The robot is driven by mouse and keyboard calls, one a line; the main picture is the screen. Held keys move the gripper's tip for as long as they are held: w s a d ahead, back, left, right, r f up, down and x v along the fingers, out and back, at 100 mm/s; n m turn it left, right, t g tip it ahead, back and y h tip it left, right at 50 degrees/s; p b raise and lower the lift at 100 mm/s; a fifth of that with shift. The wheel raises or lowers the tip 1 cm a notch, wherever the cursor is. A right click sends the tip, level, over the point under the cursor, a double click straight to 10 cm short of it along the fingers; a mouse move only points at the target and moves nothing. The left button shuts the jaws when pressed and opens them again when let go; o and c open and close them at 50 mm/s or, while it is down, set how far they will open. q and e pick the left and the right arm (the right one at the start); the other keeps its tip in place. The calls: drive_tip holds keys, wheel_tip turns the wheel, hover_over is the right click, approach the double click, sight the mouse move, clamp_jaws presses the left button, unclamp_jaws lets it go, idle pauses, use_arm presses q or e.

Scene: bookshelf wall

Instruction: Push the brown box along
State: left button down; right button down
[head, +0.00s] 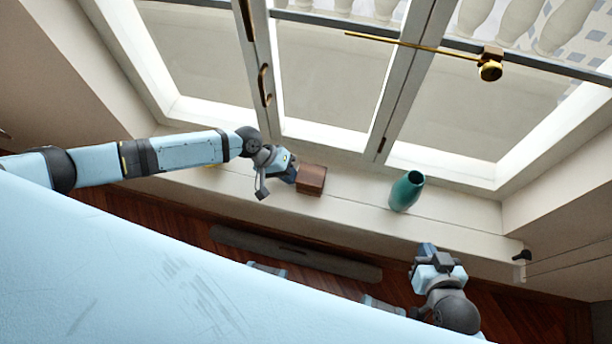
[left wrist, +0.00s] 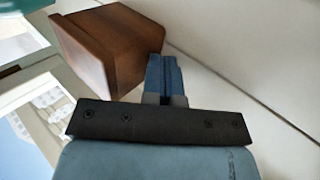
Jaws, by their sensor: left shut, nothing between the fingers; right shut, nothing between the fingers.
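The brown box (head: 311,180) sits on the white window sill. My left gripper (head: 290,175) is shut and empty at the box's left side in the head view. In the left wrist view the brown box (left wrist: 112,48) fills the upper left, and the shut blue fingers (left wrist: 164,75) are close beside its lower right part. I cannot tell whether they touch it. My right gripper (head: 427,250) is shut and empty, low at the right in the head view, well away from the box.
A teal vase (head: 406,191) stands on the sill (head: 350,207) to the right of the box, with clear sill between them. Windows with white frames (head: 330,134) rise behind the sill. A brass handle (head: 265,85) is on one frame. The wooden floor (head: 180,220) lies below.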

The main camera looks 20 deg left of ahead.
sight(304, 173)
use_arm(q)
drive_tip(key=shift+w+d+p, duration=0.2)
drive_tip(key=shift+d+p, duration=0.7)
drive_tip(key=shift+d, duration=2.45)
drive_tip(key=shift+w+d+p, duration=0.15)
drive_tip(key=shift+d+p, duration=0.2)
drive_tip(key=shift+d, duration=2.1)
drive_tip(key=shift+s+a+r+p, duration=0.1)
drive_tip(key=shift+a+r+p, duration=0.25)
drive_tip(key=shift+a, duration=0.7)
drive_tip(key=shift+s+a+r+p, duration=0.1)
drive_tip(key=shift+a+r+p, duration=0.25)
drive_tip(key=shift+a, duration=0.65)
drive_tip(key=shift+a+r+p, duration=0.3)
drive_tip(key=shift+a+p, duration=0.1)
drive_tip(key=shift+a, duration=0.65)
